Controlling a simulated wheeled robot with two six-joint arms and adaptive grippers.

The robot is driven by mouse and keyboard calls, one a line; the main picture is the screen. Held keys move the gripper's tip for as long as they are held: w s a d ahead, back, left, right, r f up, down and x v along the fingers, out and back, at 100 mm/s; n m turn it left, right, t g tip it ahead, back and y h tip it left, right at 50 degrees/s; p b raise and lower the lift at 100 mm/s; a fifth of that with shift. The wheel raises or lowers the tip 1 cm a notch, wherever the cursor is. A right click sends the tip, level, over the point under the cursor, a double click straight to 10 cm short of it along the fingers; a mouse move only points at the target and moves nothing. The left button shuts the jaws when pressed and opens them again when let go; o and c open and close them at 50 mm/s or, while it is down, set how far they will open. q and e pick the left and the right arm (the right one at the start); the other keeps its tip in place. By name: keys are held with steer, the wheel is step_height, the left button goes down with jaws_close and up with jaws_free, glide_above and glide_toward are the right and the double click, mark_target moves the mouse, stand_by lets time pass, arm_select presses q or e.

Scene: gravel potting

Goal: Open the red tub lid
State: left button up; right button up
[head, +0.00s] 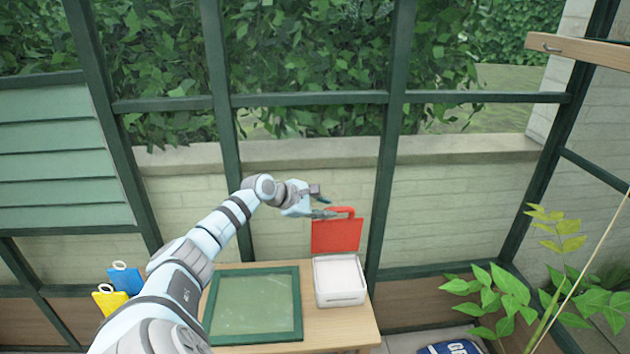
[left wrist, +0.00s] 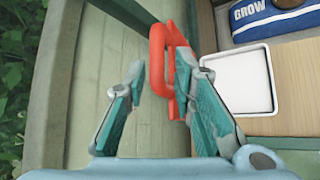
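The red tub lid (head: 336,237) stands about upright at the back edge of the white tub (head: 340,297), on the right part of the table. The tub's top is uncovered and shows a pale white inside. The lid's red loop handle (head: 345,211) is at its upper edge. My left gripper (head: 328,206) is at the handle. In the left wrist view its two fingers (left wrist: 160,68) are spread, with the red handle (left wrist: 157,50) between them and gaps visible, mostly on the left. The white tub (left wrist: 240,82) also shows there. My right gripper is in neither view.
A green-framed panel (head: 297,305) lies on the wooden table (head: 340,335) left of the tub. Blue (head: 125,279) and yellow (head: 112,303) pieces with loop handles are at the left. A blue bag (head: 450,348) and leafy plants are at the right. Window frames stand behind.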

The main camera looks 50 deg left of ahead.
arm_select(q)
steer(key=shift+v, duration=2.4)
steer(key=shift+d, duration=0.15)
